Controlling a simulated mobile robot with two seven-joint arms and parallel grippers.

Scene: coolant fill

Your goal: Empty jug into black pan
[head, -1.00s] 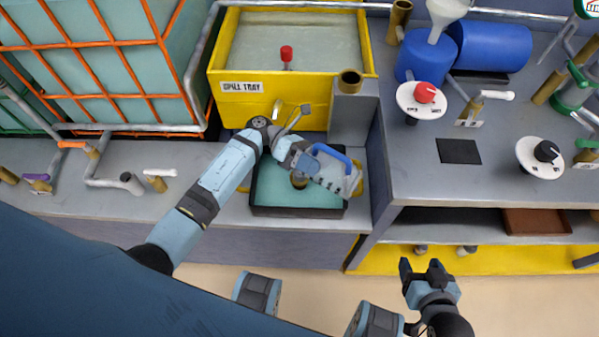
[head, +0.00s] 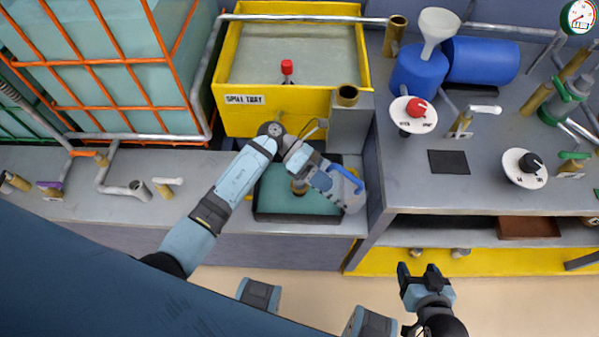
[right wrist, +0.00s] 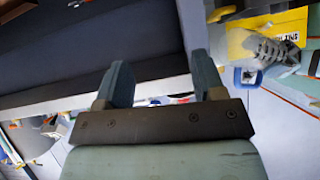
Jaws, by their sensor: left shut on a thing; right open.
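The black pan (head: 285,217) sits on the low grey ledge in front of the yellow spill tray, with teal liquid in it. A translucent grey jug (head: 354,200) with a blue handle (head: 347,177) is at the pan's right side. My left gripper (head: 338,178) is shut on the jug, with my left arm reaching across the pan and hiding part of it. The jug looks tilted; its mouth and contents cannot be made out. My right gripper (head: 419,272) is open and empty, over the floor in front of the shelf. Its fingers also show in the right wrist view (right wrist: 162,85).
The yellow spill tray (head: 250,117) stands behind the pan. An orange-caged tank (head: 110,70) is at the left. The grey bench (head: 480,200) at the right carries a blue container with a funnel (head: 438,30), dials and valves. The floor in front is clear.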

